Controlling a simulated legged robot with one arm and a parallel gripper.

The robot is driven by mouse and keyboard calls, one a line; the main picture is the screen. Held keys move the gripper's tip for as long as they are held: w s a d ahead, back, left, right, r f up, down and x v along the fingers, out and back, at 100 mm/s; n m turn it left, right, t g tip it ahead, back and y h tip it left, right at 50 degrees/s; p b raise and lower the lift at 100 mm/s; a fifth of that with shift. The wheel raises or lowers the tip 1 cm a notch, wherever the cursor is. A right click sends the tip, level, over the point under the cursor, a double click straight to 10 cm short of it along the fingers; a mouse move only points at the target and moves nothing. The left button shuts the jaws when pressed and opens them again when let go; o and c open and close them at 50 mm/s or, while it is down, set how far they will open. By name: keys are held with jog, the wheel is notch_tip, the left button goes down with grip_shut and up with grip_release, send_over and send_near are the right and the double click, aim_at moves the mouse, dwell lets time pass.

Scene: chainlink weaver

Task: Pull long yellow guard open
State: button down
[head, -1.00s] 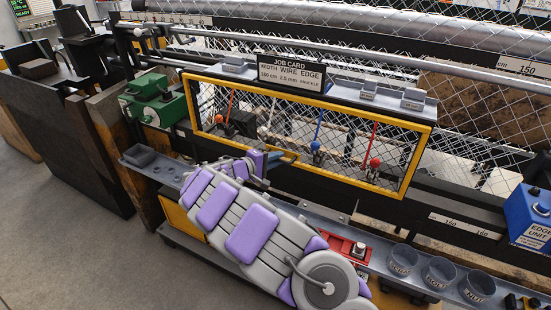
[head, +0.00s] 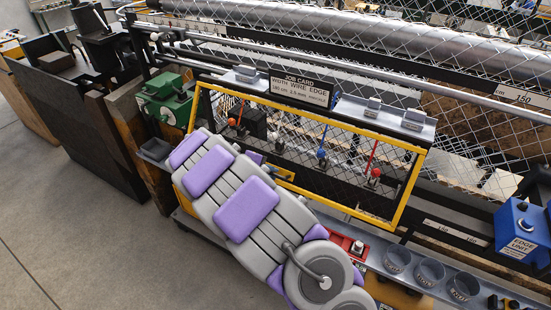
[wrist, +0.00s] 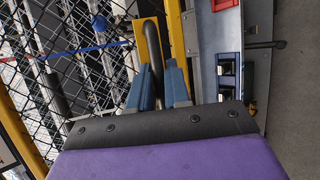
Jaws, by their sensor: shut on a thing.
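The long yellow guard (head: 408,190), a yellow frame filled with dark mesh, hangs at the front of the machine under the job card. Its lower edge stands out toward me, while its top edge stays near the card. In the wrist view its yellow bar (wrist: 177,38) runs beside a dark curved handle (wrist: 152,42) on a yellow plate. My gripper (wrist: 160,85) has its blue fingers around this handle and is shut on it. In the head view my own arm hides the fingers and most of the guard's lower left.
Levers with red and blue knobs (head: 322,154) stand behind the mesh. A green unit (head: 165,99) is at left. A red box (head: 350,243) and several grey cups (head: 430,271) sit on the lower shelf. A blue edge unit (head: 521,232) is at right. The floor at left is clear.

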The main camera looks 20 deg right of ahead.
jog(key=s+a+r+g+y+p, duration=0.2)
jog(key=r+y+p, duration=0.1)
jog(key=r+p, duration=0.3)
jog(key=s+a+r+n+g+y+p, duration=0.1)
jog(key=s+a+r+g+y+p, duration=0.1)
jog(key=r+p, duration=0.5)
jog(key=shift+s+a+r+n+y, duration=0.25)
jog(key=shift+a+r+y, duration=0.5)
jog(key=shift+r, duration=1.05)
jog(key=shift+a+h, duration=0.1)
jog(key=shift+h, duration=0.15)
jog(key=c, duration=1.2)
grip_release()
jog(key=shift+s, duration=0.1)
jog(key=shift+o, duration=0.2)
